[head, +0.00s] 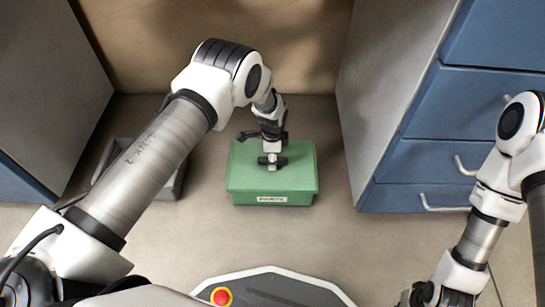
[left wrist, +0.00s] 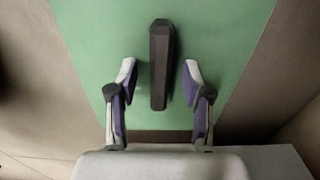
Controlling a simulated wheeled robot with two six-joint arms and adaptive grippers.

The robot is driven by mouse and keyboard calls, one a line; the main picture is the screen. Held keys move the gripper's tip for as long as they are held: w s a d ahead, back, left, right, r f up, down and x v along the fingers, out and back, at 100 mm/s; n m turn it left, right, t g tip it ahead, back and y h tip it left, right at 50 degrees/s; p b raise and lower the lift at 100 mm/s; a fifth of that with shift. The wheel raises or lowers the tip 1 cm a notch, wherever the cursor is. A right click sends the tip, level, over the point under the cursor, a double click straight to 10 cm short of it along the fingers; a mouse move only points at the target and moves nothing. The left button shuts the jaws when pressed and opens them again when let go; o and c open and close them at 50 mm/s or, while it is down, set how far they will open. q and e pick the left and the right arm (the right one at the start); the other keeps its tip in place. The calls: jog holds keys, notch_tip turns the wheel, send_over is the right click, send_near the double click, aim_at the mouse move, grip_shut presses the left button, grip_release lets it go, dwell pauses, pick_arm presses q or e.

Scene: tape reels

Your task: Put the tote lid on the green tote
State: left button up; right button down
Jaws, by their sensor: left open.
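The green tote (head: 297,198) stands on the floor in the middle of the head view, with a pale label on its front. The flat green tote lid (head: 300,165) lies over its top and looks level and lined up with the rim. The lid also fills the middle of the left wrist view (left wrist: 226,50), with its dark bar handle (left wrist: 160,65). My left gripper (head: 272,160) is over the lid's middle. Its fingers (left wrist: 160,100) are open, one on each side of the handle, with gaps showing. My right gripper (head: 425,294) is partly in view at the bottom; its fingers are unclear.
A grey open container (head: 172,185) stands on the floor left of the tote, partly hidden by my left arm. A cabinet with blue drawers (head: 420,165) stands on the right, another cabinet (head: 45,90) on the left. Bare floor lies in front of the tote.

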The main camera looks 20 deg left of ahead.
pick_arm(q)
notch_tip(320, 180, up, 12)
dwell(0.4)
dwell(0.6)
